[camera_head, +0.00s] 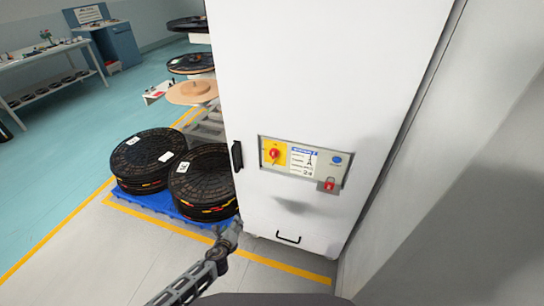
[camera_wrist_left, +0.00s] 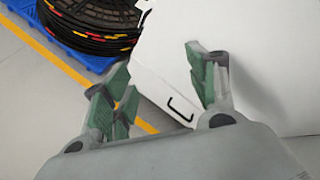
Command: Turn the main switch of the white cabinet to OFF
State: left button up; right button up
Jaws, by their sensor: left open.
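The white cabinet (camera_head: 320,70) stands right of centre in the head view, and its lower front shows in the wrist view (camera_wrist_left: 245,50). The main switch (camera_head: 274,153) is a red knob on a yellow plate at the left of the grey panel (camera_head: 333,167). Its exact handle angle is too small to tell. My left gripper (camera_head: 228,236) is low, in front of the cabinet's lower left edge, below and left of the switch. In the left wrist view my left gripper (camera_wrist_left: 160,85) has its green-padded fingers apart, with nothing between them. My right gripper is not in view.
The panel also carries a label, a blue button (camera_head: 337,160) and a red padlock-like item (camera_head: 329,184). A black handle (camera_head: 237,156) juts from the cabinet's left edge. Cable coils (camera_head: 149,157) sit on a blue pallet (camera_head: 165,207) left of the cabinet. A wall stands close right.

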pick_arm(q)
jog(key=w+d+r+m+t+h+p, duration=0.15)
jog(key=d+r+m, duration=0.25)
jog(key=r, duration=0.4)
jog(key=w+d+r+m+t+h, duration=0.1)
jog(key=w+d+r+m+t, duration=0.2)
jog(key=r, duration=0.5)
jog(key=m+h, duration=0.2)
jog(key=m, duration=0.3)
send_near(273, 156)
jog(key=shift+t, duration=0.25)
jog(key=shift+f+b+x, duration=0.15)
jog(key=shift+x, duration=2.1)
jog(key=shift+f+b+x, duration=0.1)
jog(key=shift+b+x, duration=0.05)
jog(key=shift+x, duration=2.05)
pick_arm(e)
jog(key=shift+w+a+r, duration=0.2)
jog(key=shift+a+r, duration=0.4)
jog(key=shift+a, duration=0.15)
pick_arm(q)
jog(key=c, duration=1)
jog(key=shift+c, duration=0.2)
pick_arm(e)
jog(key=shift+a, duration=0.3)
